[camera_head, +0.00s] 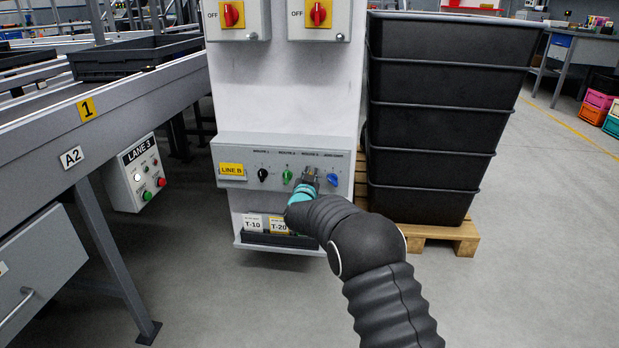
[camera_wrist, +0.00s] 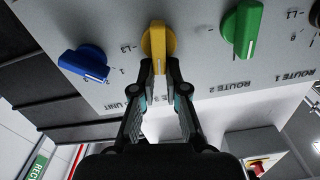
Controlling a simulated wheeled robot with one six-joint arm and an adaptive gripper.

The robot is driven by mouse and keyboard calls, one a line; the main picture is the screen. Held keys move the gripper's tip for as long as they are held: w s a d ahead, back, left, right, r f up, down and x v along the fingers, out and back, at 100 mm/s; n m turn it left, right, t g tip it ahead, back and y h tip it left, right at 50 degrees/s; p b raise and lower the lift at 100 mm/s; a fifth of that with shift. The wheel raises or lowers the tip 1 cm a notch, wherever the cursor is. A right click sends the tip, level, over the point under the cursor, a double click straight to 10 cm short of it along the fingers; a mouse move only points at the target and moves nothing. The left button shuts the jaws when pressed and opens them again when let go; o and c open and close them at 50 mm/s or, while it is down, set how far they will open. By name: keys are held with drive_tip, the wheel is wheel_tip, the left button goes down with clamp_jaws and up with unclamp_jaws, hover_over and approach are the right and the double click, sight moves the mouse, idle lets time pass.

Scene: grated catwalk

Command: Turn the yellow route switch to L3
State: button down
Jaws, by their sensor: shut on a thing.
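The yellow route switch (camera_wrist: 158,42) is on the grey control panel (camera_head: 228,150), upright in the wrist view, where the panel appears upside down. A small L3 mark shows just left of it there; which mark its pointer faces I cannot tell. My gripper (camera_wrist: 159,66) is shut on the switch's lower end, one finger on each side. In the head view my gripper (camera_head: 308,178) is at the panel and hides the yellow switch. The green switch (camera_wrist: 241,30) and the blue switch (camera_wrist: 84,63) stand on either side of it, apart from the fingers.
A black switch (camera_head: 262,174) is further left on the panel. A tray with T-10 and T-20 labels (camera_head: 265,224) is below. Stacked black crates (camera_head: 430,130) stand close on the right, on a wooden pallet (camera_head: 465,237). A conveyor (camera_head: 120,100) is left.

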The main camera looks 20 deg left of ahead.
drive_tip(key=f+m, duration=0.1)
drive_tip(key=m, duration=0.4)
drive_tip(key=f+m, duration=0.1)
drive_tip(key=m, duration=0.4)
drive_tip(key=d+f+m, duration=0.1)
drive_tip(key=m, duration=0.4)
drive_tip(key=shift+r+m, duration=0.2)
drive_tip(key=shift+m, duration=0.1)
idle(0.4)
drive_tip(key=c, duration=1.3)
unclamp_jaws()
drive_tip(key=shift+o, duration=0.5)
drive_tip(key=shift+s+a, duration=0.1)
drive_tip(key=shift+a, duration=0.2)
drive_tip(key=v, duration=1.2)
drive_tip(key=shift+d, duration=0.25)
